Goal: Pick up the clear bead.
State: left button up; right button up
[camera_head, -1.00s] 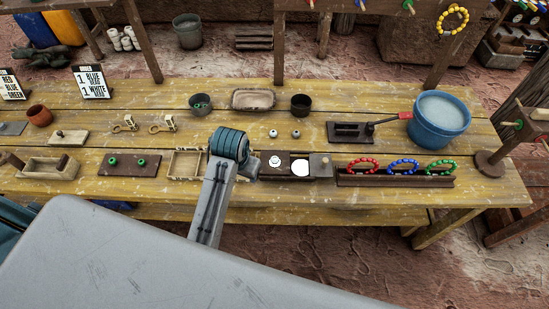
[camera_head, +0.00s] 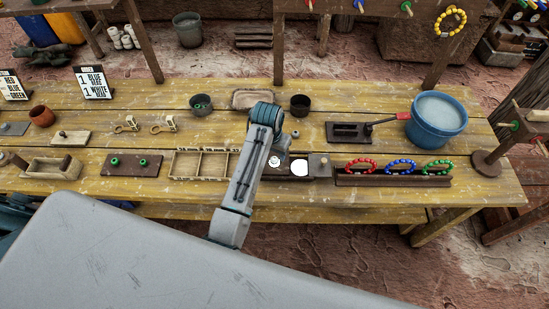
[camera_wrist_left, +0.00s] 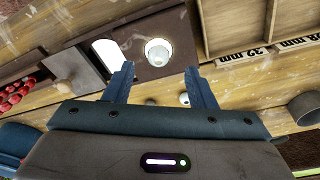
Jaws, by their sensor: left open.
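A pale, glassy round bead (camera_wrist_left: 158,52) sits on a dark wooden block (camera_wrist_left: 172,22) in the left wrist view. In the head view it shows as a small pale spot (camera_head: 274,162) beside my left arm. My left gripper (camera_wrist_left: 159,68) is open and empty, its fingertips on either side of the near edge of the bead; I cannot tell the height gap. Another small pale bead (camera_wrist_left: 185,99) lies on the table near the right finger, and one (camera_head: 295,134) shows in the head view. My left forearm hides the gripper in the head view.
A divided wooden tray (camera_head: 200,164) is to the left, a rack with red, blue and green bracelets (camera_head: 394,180) to the right. A dark cup (camera_head: 300,105) and blue bucket (camera_head: 437,120) stand behind.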

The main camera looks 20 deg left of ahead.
aim_at(274, 159)
pick_arm(q)
notch_tip(274, 159, down, 3)
jog(key=shift+w+d+f+p, duration=0.1)
jog(key=shift+d+f+p, duration=0.05)
jog(key=shift+p, duration=0.6)
jog(key=shift+w+f, duration=0.1)
jog(key=shift+f, duration=0.35)
grip_shut()
jog(key=shift+w+r, duration=0.1)
jog(key=shift+r, duration=0.1)
